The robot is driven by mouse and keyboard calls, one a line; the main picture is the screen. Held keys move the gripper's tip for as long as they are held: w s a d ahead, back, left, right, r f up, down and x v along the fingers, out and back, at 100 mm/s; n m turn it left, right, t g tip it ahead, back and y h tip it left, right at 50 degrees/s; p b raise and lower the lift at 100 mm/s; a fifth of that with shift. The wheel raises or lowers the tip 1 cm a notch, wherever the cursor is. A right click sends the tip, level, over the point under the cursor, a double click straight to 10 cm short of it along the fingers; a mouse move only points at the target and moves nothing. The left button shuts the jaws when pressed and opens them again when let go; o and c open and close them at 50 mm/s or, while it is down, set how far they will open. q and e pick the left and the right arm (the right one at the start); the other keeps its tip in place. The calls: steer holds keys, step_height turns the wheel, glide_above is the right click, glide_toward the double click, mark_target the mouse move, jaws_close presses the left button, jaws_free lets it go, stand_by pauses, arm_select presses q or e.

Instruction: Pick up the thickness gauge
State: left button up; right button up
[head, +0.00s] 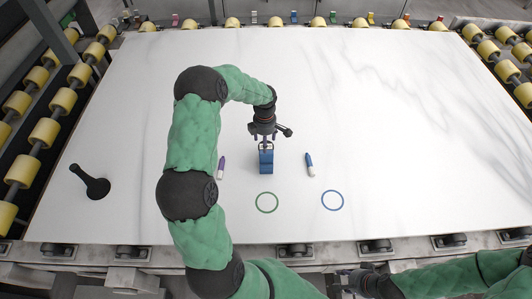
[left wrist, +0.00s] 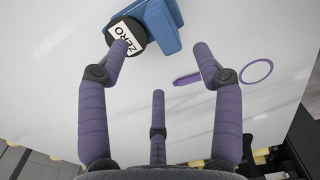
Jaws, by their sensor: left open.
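The thickness gauge appears to be the blue block-like device (head: 266,166) standing on the pale slab near the middle. In the left wrist view its blue body (left wrist: 163,22) carries a round dark end with a white label reading "ZERO". My left gripper (head: 265,145) is directly over and behind the device in the head view, hiding part of it. In the left wrist view its purple fingers (left wrist: 160,55) are spread, with one fingertip overlapping the label; contact cannot be told. My right gripper (head: 345,284) is at the bottom edge, off the slab; its fingers are too unclear to read.
Two markers, purple (head: 221,167) and blue (head: 310,165), lie either side of the device. A black tool (head: 92,185) lies left. Yellow rollers (head: 45,131) border the slab; its right side is clear.

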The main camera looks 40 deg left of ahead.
mark_target(266, 155)
arm_select(q)
step_height(266, 155, down, 5)
steer(key=shift+f, duration=0.1)
steer(key=shift+w+d+f, duration=0.1)
steer(key=shift+d+f, duration=0.05)
steer(key=shift+f, duration=1.2)
steer(key=shift+w+d+f, duration=0.1)
steer(key=shift+f, duration=1.2)
steer(key=c, duration=1.2)
